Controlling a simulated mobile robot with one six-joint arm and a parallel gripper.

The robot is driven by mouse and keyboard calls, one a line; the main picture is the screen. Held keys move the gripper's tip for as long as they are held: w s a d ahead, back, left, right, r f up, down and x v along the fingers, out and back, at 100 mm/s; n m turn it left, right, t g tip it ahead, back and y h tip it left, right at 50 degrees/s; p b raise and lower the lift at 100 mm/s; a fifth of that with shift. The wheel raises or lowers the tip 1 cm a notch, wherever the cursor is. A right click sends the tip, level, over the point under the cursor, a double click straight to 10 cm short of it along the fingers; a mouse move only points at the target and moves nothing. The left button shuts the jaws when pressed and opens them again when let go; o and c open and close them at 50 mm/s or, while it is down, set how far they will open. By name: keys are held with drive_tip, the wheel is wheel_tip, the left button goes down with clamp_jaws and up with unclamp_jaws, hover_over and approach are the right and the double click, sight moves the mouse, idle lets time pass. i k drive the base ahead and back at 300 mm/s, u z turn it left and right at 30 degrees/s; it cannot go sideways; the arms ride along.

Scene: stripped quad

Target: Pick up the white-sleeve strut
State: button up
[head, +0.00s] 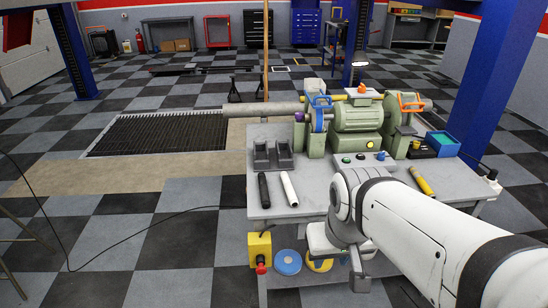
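The white-sleeve strut (289,188) is a slim white rod with a dark end. It lies on the left part of the grey workbench (315,208), near the front edge. A similar black rod (264,190) lies just to its left, with a small gap between them. My white arm reaches in from the lower right and bends down at the bench's front edge. The end of my arm, with what looks like my gripper (359,274), is low in front of the bench, right of the strut and apart from it. Its fingers cannot be made out clearly.
A dark grey two-part holder (272,155) stands behind the rods. A green bench grinder (357,118) fills the bench's back. A yellow-and-black cylinder (421,181) lies right, near a blue bin (442,143). A yellow switch box (260,249) hangs at the bench's front left.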

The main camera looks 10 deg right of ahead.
sight(293, 200)
drive_tip(key=u, duration=0.05)
drive_tip(key=i, duration=0.95)
drive_tip(key=z, duration=0.1)
